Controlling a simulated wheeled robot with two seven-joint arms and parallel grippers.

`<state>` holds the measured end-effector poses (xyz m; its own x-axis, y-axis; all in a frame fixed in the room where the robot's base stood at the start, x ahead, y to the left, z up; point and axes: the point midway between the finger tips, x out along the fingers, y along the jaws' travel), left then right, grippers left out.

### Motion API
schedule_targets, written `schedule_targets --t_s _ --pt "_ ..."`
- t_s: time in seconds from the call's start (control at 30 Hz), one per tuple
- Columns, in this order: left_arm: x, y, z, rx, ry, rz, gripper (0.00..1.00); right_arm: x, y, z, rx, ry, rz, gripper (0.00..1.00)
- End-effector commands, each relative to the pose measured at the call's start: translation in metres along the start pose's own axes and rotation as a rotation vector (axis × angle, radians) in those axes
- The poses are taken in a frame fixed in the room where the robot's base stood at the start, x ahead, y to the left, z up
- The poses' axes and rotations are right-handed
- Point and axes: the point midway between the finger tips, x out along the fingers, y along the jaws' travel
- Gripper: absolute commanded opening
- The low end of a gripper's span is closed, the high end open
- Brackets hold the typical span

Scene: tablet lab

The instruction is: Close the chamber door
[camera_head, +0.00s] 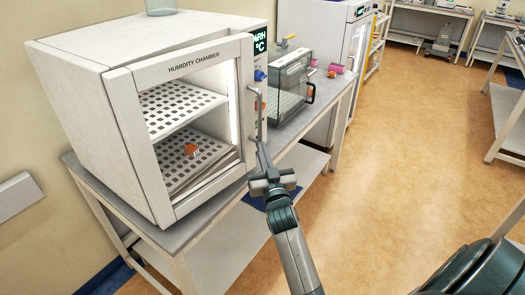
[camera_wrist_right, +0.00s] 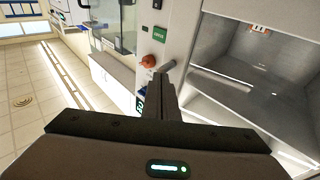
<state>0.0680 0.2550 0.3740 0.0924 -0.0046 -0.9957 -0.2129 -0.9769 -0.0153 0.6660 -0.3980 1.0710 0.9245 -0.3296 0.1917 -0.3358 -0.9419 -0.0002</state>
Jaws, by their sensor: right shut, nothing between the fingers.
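The white humidity chamber (camera_head: 90,75) stands on a bench at the left. Its framed door (camera_head: 140,160) is at the front with a large window. The door lies close to the chamber's front; I cannot tell whether it is fully shut. A vertical handle (camera_head: 255,112) runs down its right side. Inside, an orange-capped item (camera_head: 191,149) sits on the lower perforated shelf. My right gripper (camera_head: 262,150) is shut and empty, with its fingertips by the lower end of the handle. In the wrist view, the right gripper (camera_wrist_right: 178,95) hides part of the handle. My left gripper is not in view.
A clear-fronted box (camera_head: 291,80) stands on the bench (camera_head: 310,125) to the right of the chamber. A glass vessel (camera_head: 160,6) sits on top of the chamber. A tall white cabinet (camera_head: 335,35) is farther back. The tan floor (camera_head: 400,130) at the right is clear.

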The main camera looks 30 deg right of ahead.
Motion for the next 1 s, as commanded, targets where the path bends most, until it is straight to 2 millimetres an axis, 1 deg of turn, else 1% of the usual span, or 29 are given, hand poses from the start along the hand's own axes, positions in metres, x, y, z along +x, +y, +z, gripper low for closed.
schedule_targets --t_s 0.17,0.3,0.4,0.5,0.6,0.7,1.0 --pt "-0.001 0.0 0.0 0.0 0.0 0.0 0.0 0.01 -0.003 0.001 0.003 0.002 -0.029 0.0" --pt "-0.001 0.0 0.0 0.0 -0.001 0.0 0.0 0.029 -0.01 0.004 0.011 0.003 -0.077 0.0" --pt "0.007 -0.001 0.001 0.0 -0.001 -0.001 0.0 0.044 -0.018 0.01 0.017 0.002 -0.088 0.0" --pt "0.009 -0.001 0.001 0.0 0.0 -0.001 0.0 0.053 -0.022 0.011 0.018 0.001 -0.087 0.0" --pt "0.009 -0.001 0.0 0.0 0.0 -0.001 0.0 0.057 -0.024 0.011 0.017 0.001 -0.087 0.0" --pt "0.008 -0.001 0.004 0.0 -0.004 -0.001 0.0 0.057 -0.024 0.009 0.017 0.003 -0.087 0.0" --pt "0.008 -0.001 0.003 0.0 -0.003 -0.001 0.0 0.058 -0.024 0.007 0.018 0.007 -0.088 0.0"
